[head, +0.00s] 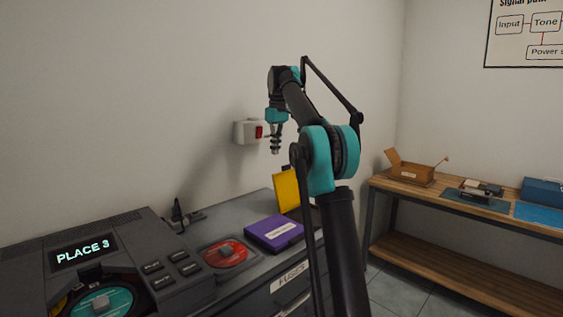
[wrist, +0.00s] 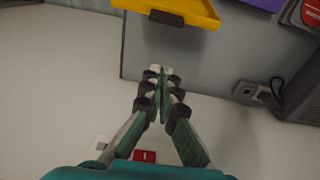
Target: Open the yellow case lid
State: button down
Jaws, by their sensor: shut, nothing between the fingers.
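The yellow case lid (head: 287,191) stands raised, close to upright, on the grey counter behind the purple case, with a small dark tab at its top edge. The lower part of the yellow case is mostly hidden by the purple case and my arm. In the wrist view the yellow lid (wrist: 180,8) shows at the top edge, cut off by the frame. My gripper (head: 275,150) hangs pointing down in the air, above and left of the lid and apart from it. Its fingers (wrist: 160,72) are together and empty in the wrist view.
A purple case (head: 274,233) lies on the counter beside a red disc (head: 226,254). A console with a "PLACE 3" display (head: 84,252) is at left. A wall box with a red switch (head: 259,132) is behind my gripper. A wooden bench (head: 460,205) stands at right.

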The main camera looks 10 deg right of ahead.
aim_at(287, 170)
jog(key=shift+s+d+f, duration=0.35)
jog(key=shift+s+f, duration=0.15)
jog(key=shift+f, duration=0.25)
jog(key=shift+s+d+f, duration=0.35)
jog(key=shift+s+f, duration=0.1)
jog(key=shift+f, duration=0.25)
jog(key=shift+s+d+f, duration=0.35)
jog(key=shift+s+f, duration=0.15)
jog(key=shift+f, duration=0.25)
jog(key=shift+s+d+r+t+y, duration=0.3)
jog(key=shift+s+d+t+y, duration=0.15)
jog(key=shift+s+d+t, duration=0.3)
jog(key=shift+s+d+r+t+y, duration=0.25)
jog(key=shift+s+d+t+y, duration=0.25)
jog(key=shift+s, duration=0.45)
jog(key=shift+w, duration=0.1)
